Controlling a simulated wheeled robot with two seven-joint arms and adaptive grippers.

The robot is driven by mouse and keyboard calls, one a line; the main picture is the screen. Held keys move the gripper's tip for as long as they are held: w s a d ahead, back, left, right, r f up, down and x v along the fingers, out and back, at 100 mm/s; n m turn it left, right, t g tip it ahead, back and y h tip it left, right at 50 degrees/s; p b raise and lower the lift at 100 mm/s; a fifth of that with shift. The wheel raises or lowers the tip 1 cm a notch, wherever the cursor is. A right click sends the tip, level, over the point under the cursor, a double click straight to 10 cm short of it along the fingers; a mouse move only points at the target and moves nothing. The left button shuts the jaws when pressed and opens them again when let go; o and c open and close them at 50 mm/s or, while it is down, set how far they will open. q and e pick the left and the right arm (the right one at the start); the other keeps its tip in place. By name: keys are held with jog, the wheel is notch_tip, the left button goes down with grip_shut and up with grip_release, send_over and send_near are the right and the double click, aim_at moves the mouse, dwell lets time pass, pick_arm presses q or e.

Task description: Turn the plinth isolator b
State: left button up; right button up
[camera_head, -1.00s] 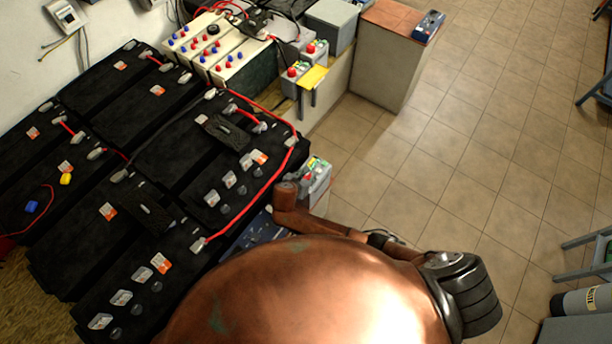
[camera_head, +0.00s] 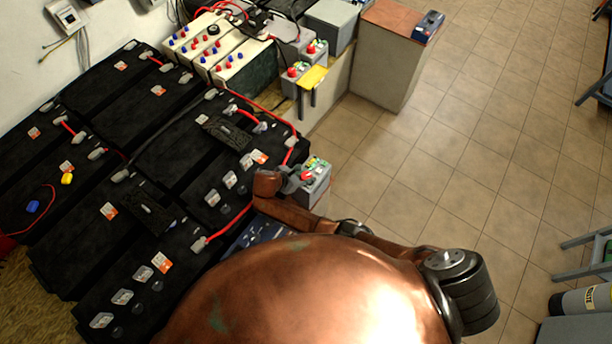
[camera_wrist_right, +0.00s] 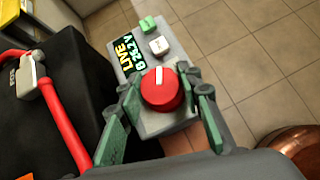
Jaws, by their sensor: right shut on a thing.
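The plinth isolator b is a grey box (camera_head: 318,184) at the right edge of the black batteries in the head view. In the right wrist view the isolator (camera_wrist_right: 178,50) carries a red round knob (camera_wrist_right: 162,90) with a white mark pointing roughly up the picture. A green button and a white button are above the knob. My right gripper (camera_wrist_right: 165,97) has its green-padded fingers on either side of the knob, shut on it. In the head view my arm partly hides this spot. My left gripper is not in view.
Black batteries (camera_head: 165,145) with red cables fill the left. Another grey box with a red knob (camera_head: 292,72) stands farther back, beside a yellow tag (camera_head: 313,77). A brown-topped cabinet (camera_head: 390,60) is behind.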

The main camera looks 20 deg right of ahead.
jog(key=m+g+b, duration=0.1)
jog(key=m+g, duration=0.1)
jog(key=m, duration=0.1)
jog(key=shift+a+f+h+b, duration=0.1)
jog(key=shift+f+h+b, duration=0.05)
jog(key=shift+h+b, duration=0.25)
jog(key=m+g+b, duration=0.3)
jog(key=m+b, duration=0.1)
jog(key=m+g+b, duration=0.3)
jog(key=b, duration=0.1)
jog(key=shift+f+m+y+b, duration=0.15)
jog(key=shift+m+y+b, duration=0.2)
jog(key=shift+m+y, duration=0.05)
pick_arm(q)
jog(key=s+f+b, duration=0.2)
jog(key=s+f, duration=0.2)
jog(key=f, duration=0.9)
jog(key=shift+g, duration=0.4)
pick_arm(e)
jog(key=shift+r+m+g+y, duration=0.2)
jog(key=shift+m+g+y, duration=0.4)
jog(key=shift+m+g, duration=0.45)
jog(key=shift+s, duration=0.1)
jog(key=o, duration=1.2)
jog(key=shift+r, duration=0.1)
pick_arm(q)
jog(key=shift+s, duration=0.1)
